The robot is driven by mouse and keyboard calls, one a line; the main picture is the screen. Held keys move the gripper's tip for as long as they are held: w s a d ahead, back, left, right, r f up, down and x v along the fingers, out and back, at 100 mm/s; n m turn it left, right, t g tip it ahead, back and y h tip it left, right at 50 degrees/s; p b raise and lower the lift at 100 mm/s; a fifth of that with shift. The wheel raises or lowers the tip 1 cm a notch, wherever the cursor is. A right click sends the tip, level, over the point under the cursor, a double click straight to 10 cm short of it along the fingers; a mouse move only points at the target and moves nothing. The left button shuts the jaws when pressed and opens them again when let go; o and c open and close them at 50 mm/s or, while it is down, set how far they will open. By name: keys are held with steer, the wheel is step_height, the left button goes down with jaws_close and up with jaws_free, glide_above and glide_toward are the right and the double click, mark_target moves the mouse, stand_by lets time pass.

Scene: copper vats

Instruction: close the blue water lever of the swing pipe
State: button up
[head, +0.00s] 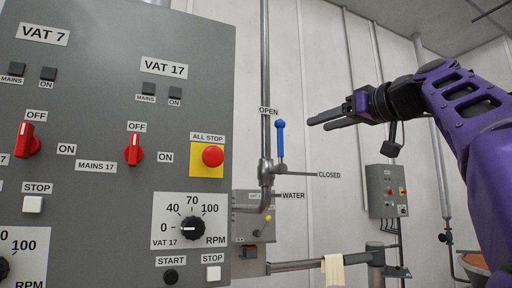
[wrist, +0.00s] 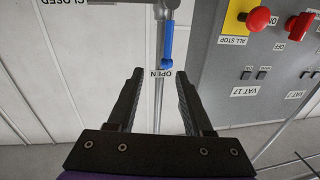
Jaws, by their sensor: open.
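The blue lever (head: 280,140) stands upright on its valve, pointing up toward the OPEN label (head: 269,111). The CLOSED label (head: 329,175) is at lower right of it. The valve (head: 266,172) sits on a vertical pipe (head: 264,60). The WATER label (head: 293,196) is just below. My gripper (head: 317,124) is open and empty, to the right of the lever's top and apart from it. In the wrist view, the blue lever (wrist: 168,42) shows beyond the two fingers, roughly between their tips and slightly right. The valve is at most partly shown there.
A grey control panel (head: 110,100) with red knobs and a red ALL STOP button (head: 212,156) stands left of the pipe. A horizontal pipe (head: 300,265) with a cloth (head: 333,271) lies below. A grey box (head: 387,190) hangs on the back wall. Open space surrounds my gripper.

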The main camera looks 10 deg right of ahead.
mark_target(278, 139)
steer(key=shift+n+y, duration=0.3)
steer(key=shift+n, duration=0.2)
steer(key=p+x, duration=0.1)
steer(key=x, duration=0.4)
steer(key=p+x, duration=0.2)
steer(key=x, duration=0.4)
steer(key=a+f+p+x, duration=0.1)
steer(key=x, duration=0.5)
steer(key=shift+s+p, duration=0.15)
steer(key=shift+p, duration=0.25)
steer(key=shift+f, duration=0.1)
jaws_close()
